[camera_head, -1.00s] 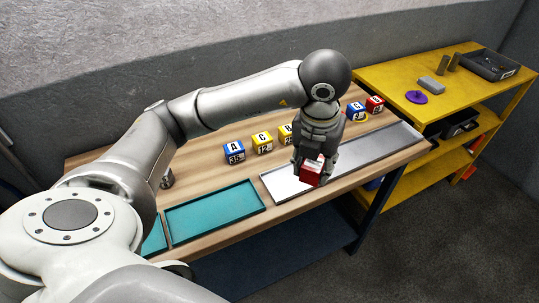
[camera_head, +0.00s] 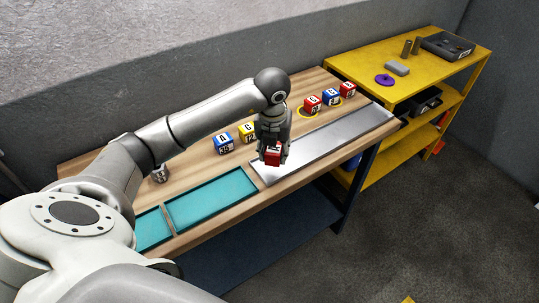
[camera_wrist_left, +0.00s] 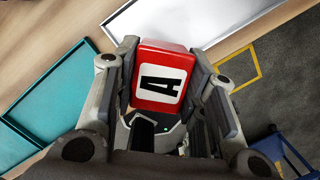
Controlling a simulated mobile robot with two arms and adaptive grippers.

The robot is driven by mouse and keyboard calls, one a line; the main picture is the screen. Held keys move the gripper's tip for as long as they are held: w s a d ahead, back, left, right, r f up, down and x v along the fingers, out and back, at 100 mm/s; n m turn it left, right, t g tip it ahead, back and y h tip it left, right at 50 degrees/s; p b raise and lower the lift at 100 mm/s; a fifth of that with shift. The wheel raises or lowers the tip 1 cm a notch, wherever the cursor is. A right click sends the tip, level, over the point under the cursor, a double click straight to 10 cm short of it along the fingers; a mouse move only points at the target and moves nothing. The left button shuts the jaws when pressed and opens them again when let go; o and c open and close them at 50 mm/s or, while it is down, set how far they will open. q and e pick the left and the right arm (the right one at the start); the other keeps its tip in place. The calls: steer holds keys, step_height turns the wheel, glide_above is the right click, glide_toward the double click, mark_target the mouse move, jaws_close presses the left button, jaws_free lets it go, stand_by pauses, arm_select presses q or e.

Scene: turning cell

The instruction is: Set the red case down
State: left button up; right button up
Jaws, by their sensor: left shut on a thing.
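My left gripper (camera_head: 271,153) is shut on the red case (camera_head: 272,157), at the left end of the silver tray (camera_head: 330,135). My right gripper is not in view.
A blue case (camera_head: 223,143) and a partly hidden yellow case (camera_head: 248,131) stand behind the trays. Several red and blue cases, including one blue case (camera_head: 331,97), stand farther right near yellow rings. Teal trays (camera_head: 212,198) lie left. A yellow shelf (camera_head: 455,65) stands right.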

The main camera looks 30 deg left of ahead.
mark_target(270, 168)
arm_select(q)
steer(key=shift+w+a+f, duration=0.3)
steer(key=shift+a+f, duration=0.25)
steer(key=shift+f, duration=0.15)
steer(key=f+p, duration=0.1)
steer(key=f, duration=0.1)
steer(key=f+p, duration=0.1)
steer(key=shift+w+a+f, duration=0.1)
steer(key=shift+a+f, duration=0.25)
steer(key=shift+a, duration=0.05)
steer(key=shift+f, duration=0.2)
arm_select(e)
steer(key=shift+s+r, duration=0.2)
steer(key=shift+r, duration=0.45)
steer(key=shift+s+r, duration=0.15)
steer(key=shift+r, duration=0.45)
arm_select(q)
steer(key=shift+f, duration=0.1)
steer(key=shift+f, duration=0.15)
steer(key=o, duration=1.1)
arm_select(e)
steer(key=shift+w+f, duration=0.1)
